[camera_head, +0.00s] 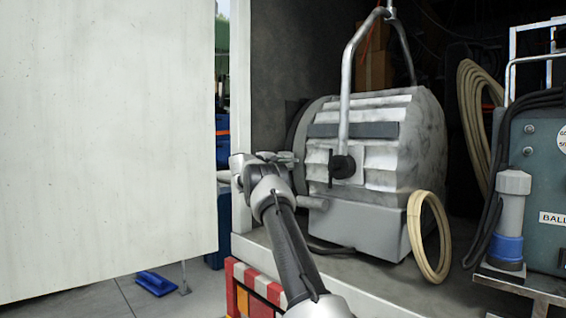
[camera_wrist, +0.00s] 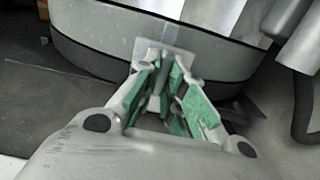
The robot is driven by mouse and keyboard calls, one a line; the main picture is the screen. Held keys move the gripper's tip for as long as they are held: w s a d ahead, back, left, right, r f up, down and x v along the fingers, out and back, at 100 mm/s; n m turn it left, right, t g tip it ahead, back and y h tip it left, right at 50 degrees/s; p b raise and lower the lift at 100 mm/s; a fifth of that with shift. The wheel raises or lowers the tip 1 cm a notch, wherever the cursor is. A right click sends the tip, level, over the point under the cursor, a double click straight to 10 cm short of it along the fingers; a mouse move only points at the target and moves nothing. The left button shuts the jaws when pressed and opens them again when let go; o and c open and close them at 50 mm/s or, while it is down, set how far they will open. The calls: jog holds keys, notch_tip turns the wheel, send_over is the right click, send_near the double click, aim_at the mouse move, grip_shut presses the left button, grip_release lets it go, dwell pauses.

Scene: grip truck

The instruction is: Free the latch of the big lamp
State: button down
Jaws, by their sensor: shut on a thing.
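The big lamp (camera_head: 375,135) is a grey, ribbed housing with a tall metal yoke, standing on the truck floor. In the wrist view its round rim (camera_wrist: 90,42) runs across the top. The latch (camera_wrist: 172,38) is a small light metal piece on this rim. My gripper (camera_wrist: 165,85), with green finger pads, is shut on the latch's lower part, which is partly hidden between the fingers. In the head view my gripper (camera_head: 284,158) reaches the lamp's left front side, and the latch cannot be made out there.
A white door panel (camera_head: 105,130) fills the left. A coiled cream cable (camera_head: 415,235) leans at the lamp's right. A blue-grey ballast box (camera_head: 535,190) and a grey-and-blue connector (camera_head: 511,215) stand at the right. A dark cable lies beneath the lamp.

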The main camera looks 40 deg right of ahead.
jog(key=shift+n, duration=0.3)
jog(key=shift+f, duration=0.1)
jog(key=c, duration=1.5)
grip_release()
jog(key=shift+w, duration=0.1)
jog(key=a, duration=0.8)
jog(key=s+a, duration=0.1)
jog(key=a, duration=0.3)
